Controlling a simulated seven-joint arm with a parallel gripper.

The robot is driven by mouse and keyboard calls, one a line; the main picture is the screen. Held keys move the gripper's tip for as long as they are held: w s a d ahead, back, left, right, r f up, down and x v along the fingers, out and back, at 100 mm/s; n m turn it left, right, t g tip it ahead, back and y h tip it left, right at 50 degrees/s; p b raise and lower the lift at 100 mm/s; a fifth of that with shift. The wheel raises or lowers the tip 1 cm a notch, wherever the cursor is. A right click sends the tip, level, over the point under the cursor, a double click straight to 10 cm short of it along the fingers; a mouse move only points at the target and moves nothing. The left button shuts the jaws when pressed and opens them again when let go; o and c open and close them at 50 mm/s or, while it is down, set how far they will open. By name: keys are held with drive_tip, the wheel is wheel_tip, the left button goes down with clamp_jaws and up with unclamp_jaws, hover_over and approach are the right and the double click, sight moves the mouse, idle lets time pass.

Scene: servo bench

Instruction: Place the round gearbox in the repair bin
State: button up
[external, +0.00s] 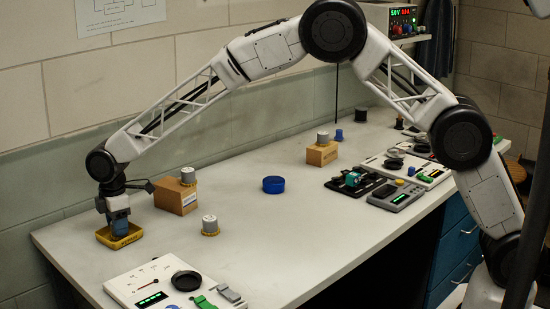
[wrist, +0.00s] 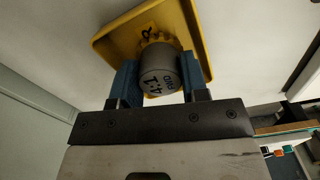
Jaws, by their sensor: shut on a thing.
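The round gearbox (wrist: 158,75) is a grey cylinder marked "4:1 RND" with a yellow toothed rim at its far end. My gripper (wrist: 155,80) is shut on it, with a blue finger on each side. The yellow repair bin (external: 104,238) is a shallow tray at the left end of the bench. In the external view my gripper (external: 120,230) points down over the bin, fingertips at rim height or lower. The bin also fills the space behind the gearbox in the wrist view (wrist: 113,40). The fingers hide the gearbox in the external view; I cannot tell if it touches the bin floor.
A cardboard box (external: 174,198) with a grey-topped gearbox (external: 188,174) stands right of the bin, near the wall. Another gearbox (external: 210,225) stands on the bench. A test panel (external: 143,281) lies in front. A blue round cap (external: 273,185) sits mid-bench, with clear surface around it.

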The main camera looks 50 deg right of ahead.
drive_tip(key=shift+f, duration=0.15)
drive_tip(key=o, duration=0.8)
drive_tip(key=shift+c, duration=0.2)
wheel_tip(320, 180, up, 12)
idle(0.3)
drive_tip(key=shift+r, duration=0.2)
idle(0.7)
